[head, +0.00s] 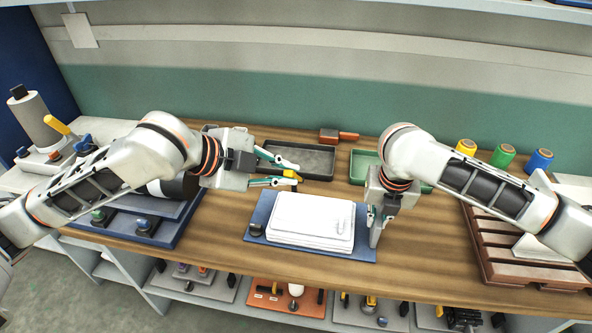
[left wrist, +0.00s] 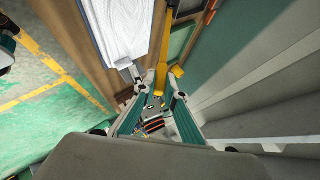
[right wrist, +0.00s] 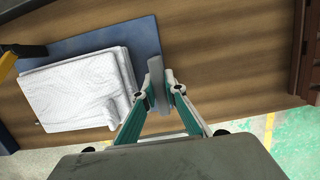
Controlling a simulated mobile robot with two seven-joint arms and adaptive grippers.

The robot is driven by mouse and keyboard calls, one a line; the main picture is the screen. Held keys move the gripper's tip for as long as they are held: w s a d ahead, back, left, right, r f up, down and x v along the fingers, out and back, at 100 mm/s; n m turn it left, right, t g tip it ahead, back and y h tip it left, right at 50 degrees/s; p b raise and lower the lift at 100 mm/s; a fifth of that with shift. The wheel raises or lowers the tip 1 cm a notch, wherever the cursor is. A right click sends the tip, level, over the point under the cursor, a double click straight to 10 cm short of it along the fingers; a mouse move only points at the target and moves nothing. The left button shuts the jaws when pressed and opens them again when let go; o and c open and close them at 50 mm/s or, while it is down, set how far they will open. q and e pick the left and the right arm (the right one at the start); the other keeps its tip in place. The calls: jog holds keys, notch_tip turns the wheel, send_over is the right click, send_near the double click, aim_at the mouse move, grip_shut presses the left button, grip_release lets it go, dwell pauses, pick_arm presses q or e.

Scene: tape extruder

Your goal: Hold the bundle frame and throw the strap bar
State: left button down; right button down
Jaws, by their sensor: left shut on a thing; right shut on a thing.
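The white layered bundle (head: 310,220) lies flat on a blue base plate (head: 262,212) at the bench's middle. My left gripper (head: 292,172) is shut on a yellow bar (left wrist: 175,38), apparently the strap bar, behind the bundle. Little of this bar shows in the head view, and its yellow end (right wrist: 8,65) shows at the left of the right wrist view. My right gripper (head: 376,222) is shut on an upright grey plate (right wrist: 157,82), apparently part of the bundle frame, at the bundle's right side. The bundle also shows in the right wrist view (right wrist: 75,90).
A dark tray (head: 318,162) and a partly hidden green tray (head: 362,160) stand behind. An orange-brown tool (head: 338,135) lies at the back. Coloured spools (head: 503,155) and a slatted brown rack (head: 490,250) stand right. Bare bench (head: 435,245) lies between my right gripper and the rack.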

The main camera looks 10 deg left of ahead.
pick_arm(q)
jog(key=shift+s+f, duration=0.15)
jog(key=shift+f, duration=0.05)
dwell(0.4)
jog(key=shift+s+a+f+t, duration=0.1)
jog(key=shift+s+f+t, duration=0.45)
jog(key=shift+f, duration=0.2)
jog(key=shift+s+f+m, duration=0.15)
jog(key=shift+s+m, duration=0.05)
jog(key=shift+m, duration=0.1)
jog(key=shift+s+f+t, duration=0.2)
jog(key=shift+f+t, duration=0.05)
jog(key=shift+t, duration=0.1)
jog(key=shift+s+f, duration=0.1)
